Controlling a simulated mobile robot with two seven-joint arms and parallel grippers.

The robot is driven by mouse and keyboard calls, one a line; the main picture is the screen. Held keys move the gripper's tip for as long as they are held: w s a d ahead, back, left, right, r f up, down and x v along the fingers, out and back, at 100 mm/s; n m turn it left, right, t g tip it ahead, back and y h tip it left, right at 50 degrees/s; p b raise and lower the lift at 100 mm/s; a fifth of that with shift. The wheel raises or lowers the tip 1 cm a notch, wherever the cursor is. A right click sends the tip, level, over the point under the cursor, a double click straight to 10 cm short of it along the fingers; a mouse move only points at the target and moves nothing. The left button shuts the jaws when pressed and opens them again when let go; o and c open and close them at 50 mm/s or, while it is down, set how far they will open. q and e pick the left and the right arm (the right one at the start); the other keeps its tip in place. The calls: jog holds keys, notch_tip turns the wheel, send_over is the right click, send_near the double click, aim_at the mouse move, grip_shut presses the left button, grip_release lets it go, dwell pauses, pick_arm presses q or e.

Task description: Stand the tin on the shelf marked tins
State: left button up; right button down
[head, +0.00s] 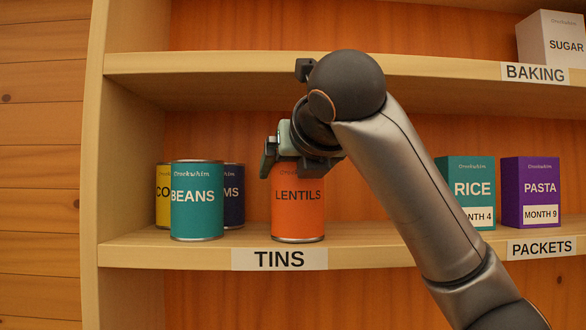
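An orange tin labelled LENTILS (298,212) stands upright on the shelf (370,253) marked TINS, close to its front edge above the label. My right gripper (292,162) is at the top of this tin and covers its upper rim. One finger shows at the tin's upper left; the other is not clear, so I cannot tell whether the fingers grip the tin or are parted from it. My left gripper is not in view.
A teal BEANS tin (197,208) stands left of the orange tin, with a yellow tin (162,190) and a navy tin (235,190) partly hidden behind. RICE (473,180) and PASTA (531,185) boxes stand right, above PACKETS. The BAKING shelf (200,68) is overhead.

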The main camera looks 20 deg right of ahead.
jog(key=shift+r, duration=0.1)
grip_release()
jog(key=shift+f, duration=0.2)
jog(key=shift+r, duration=0.2)
jog(key=shift+s+a, duration=0.1)
jog(key=shift+s, duration=0.3)
jog(key=d+b+v, duration=0.1)
jog(key=b+v, duration=0.2)
jog(key=v, duration=0.8)
jog(key=shift+a, duration=0.5)
jog(key=shift+s+r, duration=0.1)
